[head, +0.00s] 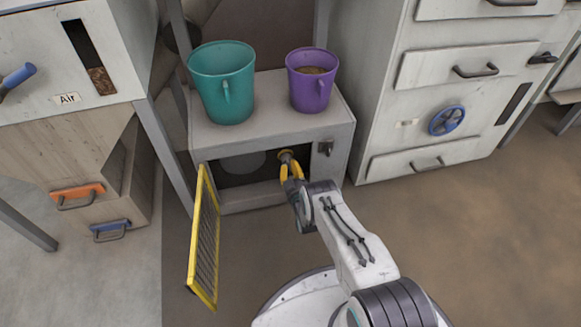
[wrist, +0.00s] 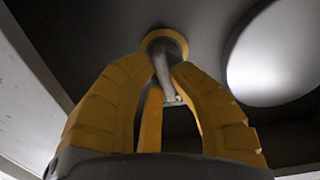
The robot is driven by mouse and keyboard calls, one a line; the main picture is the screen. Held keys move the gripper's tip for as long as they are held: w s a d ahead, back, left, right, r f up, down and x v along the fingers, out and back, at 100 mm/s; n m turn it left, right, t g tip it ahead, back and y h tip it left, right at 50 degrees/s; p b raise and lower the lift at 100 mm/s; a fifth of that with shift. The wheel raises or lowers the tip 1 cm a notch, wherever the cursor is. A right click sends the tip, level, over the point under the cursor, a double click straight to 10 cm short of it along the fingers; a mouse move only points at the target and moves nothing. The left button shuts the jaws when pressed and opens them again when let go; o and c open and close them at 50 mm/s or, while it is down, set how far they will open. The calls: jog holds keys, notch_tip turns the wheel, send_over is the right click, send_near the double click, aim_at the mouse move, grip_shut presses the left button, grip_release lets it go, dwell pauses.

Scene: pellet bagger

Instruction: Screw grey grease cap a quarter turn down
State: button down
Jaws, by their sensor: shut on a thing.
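The grey grease cap (wrist: 161,62) shows in the wrist view as a narrow grey piece, standing out from a yellow ring (wrist: 179,42) on a dark surface. My gripper (wrist: 158,78) has its yellow fingers closed around the cap, and they hide part of it. In the head view my gripper (head: 290,166) reaches into the open front of the grey cabinet (head: 270,135). The yellow ring (head: 285,154) shows just beyond the fingertips there; the cap itself is too small to make out.
A yellow-framed mesh door (head: 203,240) stands swung open left of my arm. A teal bucket (head: 222,85) and a purple bucket (head: 310,85) stand on the cabinet top. A pale round disc (wrist: 275,55) is right of the cap. The floor at right is clear.

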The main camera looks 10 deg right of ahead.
jog(key=shift+a+f+m, duration=0.1)
jog(key=shift+a+m, duration=0.1)
jog(key=shift+m, duration=0.2)
dwell(0.3)
jog(key=c, duration=1.1)
grip_release()
jog(key=shift+s+d, duration=0.1)
jog(key=s, duration=1.1)
jog(key=shift+s, duration=0.4)
